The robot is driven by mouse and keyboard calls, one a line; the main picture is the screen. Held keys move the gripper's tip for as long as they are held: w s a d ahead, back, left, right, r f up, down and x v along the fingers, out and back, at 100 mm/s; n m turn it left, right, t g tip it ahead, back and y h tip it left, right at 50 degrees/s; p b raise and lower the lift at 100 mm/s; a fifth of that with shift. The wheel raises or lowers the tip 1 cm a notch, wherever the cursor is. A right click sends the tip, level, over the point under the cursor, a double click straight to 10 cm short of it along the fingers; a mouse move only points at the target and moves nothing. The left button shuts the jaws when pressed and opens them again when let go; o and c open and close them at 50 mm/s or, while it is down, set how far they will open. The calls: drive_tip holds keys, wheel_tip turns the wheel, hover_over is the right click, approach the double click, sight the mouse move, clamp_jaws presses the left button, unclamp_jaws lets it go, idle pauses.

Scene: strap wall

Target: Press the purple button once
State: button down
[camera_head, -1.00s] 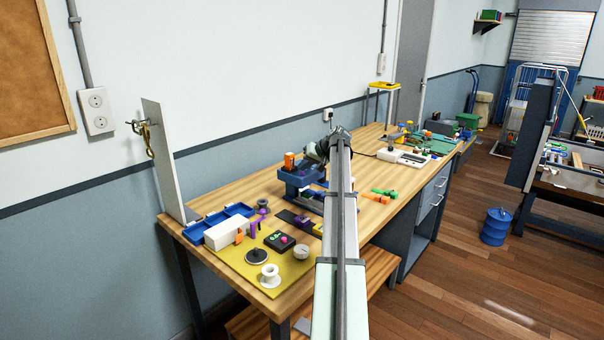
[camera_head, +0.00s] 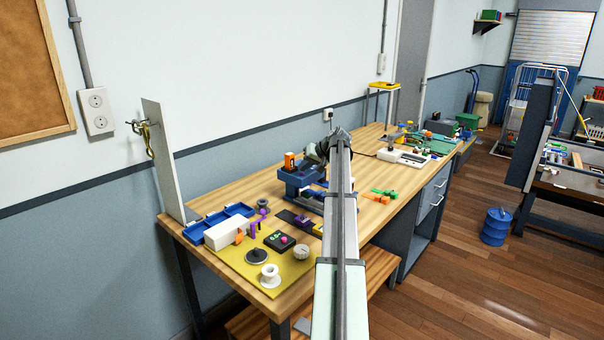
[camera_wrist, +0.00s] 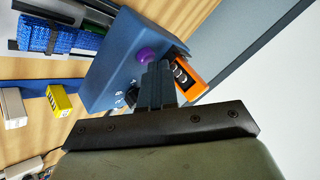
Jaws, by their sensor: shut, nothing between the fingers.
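The purple button (camera_wrist: 147,56) is a rounded knob on the face of a blue box (camera_wrist: 110,62) in the wrist view. My gripper (camera_wrist: 158,68) is shut and empty, with its fingertips very close to the button and overlapping part of it in the picture. I cannot tell whether they touch it. In the head view the blue box (camera_head: 297,178) stands on the workbench, and my arm hides its right part. The button and my fingertips cannot be made out there.
An orange object (camera_wrist: 190,78) is right beside the fingers at the box. A yellow mat (camera_head: 240,262) with a white block, a small black box and spools lies at the bench's near end. Green and orange pieces (camera_head: 380,195) lie right of my arm.

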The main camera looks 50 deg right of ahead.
sight(304, 175)
drive_tip(key=shift+r, duration=0.8)
wheel_tip(304, 175, up, 5)
idle(0.6)
idle(0.7)
